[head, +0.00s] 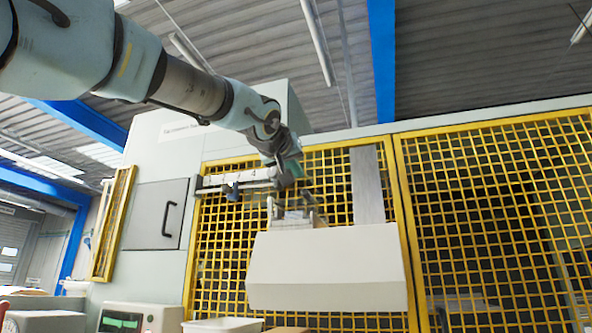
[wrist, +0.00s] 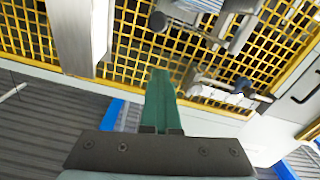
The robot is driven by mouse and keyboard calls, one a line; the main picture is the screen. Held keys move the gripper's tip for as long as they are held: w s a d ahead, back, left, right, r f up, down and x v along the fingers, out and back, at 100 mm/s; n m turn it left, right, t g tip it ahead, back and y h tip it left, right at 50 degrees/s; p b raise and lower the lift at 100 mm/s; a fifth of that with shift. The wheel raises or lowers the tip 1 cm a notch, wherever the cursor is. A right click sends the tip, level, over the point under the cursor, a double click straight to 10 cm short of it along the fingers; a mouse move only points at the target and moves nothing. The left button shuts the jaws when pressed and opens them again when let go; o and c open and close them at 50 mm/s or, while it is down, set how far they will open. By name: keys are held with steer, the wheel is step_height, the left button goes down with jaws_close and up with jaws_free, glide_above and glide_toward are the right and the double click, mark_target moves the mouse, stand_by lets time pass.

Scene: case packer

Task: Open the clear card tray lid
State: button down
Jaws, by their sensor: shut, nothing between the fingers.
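My gripper (wrist: 160,76) shows in the wrist view as green fingers closed together, with nothing between them. In the head view my arm reaches in from the upper left, and its end is in front of the yellow mesh, just above a pale hopper-like box (head: 330,268). The gripper's fingers are hard to separate there from the small grey mechanism (head: 293,215) behind the box. I cannot make out a clear card tray lid in either view, nor whether one is open or shut. No contact is visible at the fingertips in the wrist view.
Yellow mesh guards (head: 490,200) stand behind. A horizontal rail mechanism (head: 238,182) is left of the arm's end; it also shows in the wrist view (wrist: 222,88). A grey upright (head: 368,185) rises behind the box. A grey door with a black handle (head: 170,218) is further left.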

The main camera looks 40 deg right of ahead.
steer(key=c, duration=1.6)
jaws_free()
steer(key=c, duration=0.8)
jaws_free()
steer(key=shift+o, duration=0.2)
steer(key=shift+s+a, duration=0.1)
steer(key=b+v, duration=0.5)
steer(key=v, duration=0.5)
steer(key=shift+a+b, duration=0.25)
steer(key=shift+b, duration=0.1)
steer(key=shift+s+f, duration=0.1)
